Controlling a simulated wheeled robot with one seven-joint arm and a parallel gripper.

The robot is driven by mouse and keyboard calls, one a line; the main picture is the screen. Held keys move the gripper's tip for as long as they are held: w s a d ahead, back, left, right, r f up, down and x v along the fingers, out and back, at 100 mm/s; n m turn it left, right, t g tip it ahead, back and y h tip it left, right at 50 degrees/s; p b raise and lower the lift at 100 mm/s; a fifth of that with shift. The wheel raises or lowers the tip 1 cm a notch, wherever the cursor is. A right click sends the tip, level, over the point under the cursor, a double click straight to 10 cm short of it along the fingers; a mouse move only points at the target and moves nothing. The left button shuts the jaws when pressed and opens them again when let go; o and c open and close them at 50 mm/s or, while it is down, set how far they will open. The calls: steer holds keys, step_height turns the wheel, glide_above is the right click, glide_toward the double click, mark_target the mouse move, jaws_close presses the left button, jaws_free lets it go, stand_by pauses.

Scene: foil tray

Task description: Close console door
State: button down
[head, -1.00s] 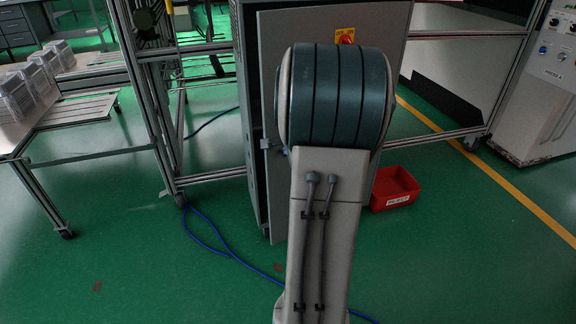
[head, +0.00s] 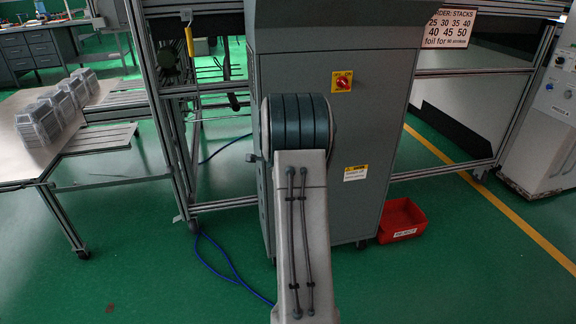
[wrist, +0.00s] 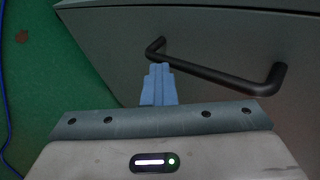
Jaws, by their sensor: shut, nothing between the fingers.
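The grey console door (head: 388,120) is the front of the grey cabinet in the head view, with a red and yellow switch (head: 342,82) on it. It looks flush with the cabinet, though my arm hides part of its left side. In the wrist view the door's grey panel (wrist: 240,40) fills most of the picture and carries a black bar handle (wrist: 215,72). My gripper (wrist: 160,70) is shut and empty, its blue fingertips by the left end of the handle; I cannot tell whether they touch. My gripper is hidden in the head view.
A red bin (head: 400,220) sits on the floor at the cabinet's lower right. A blue cable (head: 222,268) lies on the floor to the left. A metal table (head: 30,152) with foil trays stands at left, and a white machine (head: 545,120) at right.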

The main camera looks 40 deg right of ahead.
steer(key=shift+w+a+r, duration=0.35)
steer(key=shift+w+a, duration=0.05)
steer(key=shift+w, duration=0.3)
steer(key=s+a+r+p, duration=0.1)
steer(key=s+a+r, duration=0.5)
steer(key=s, duration=0.4)
steer(key=shift+s, duration=0.15)
steer(key=shift+a+r, duration=0.1)
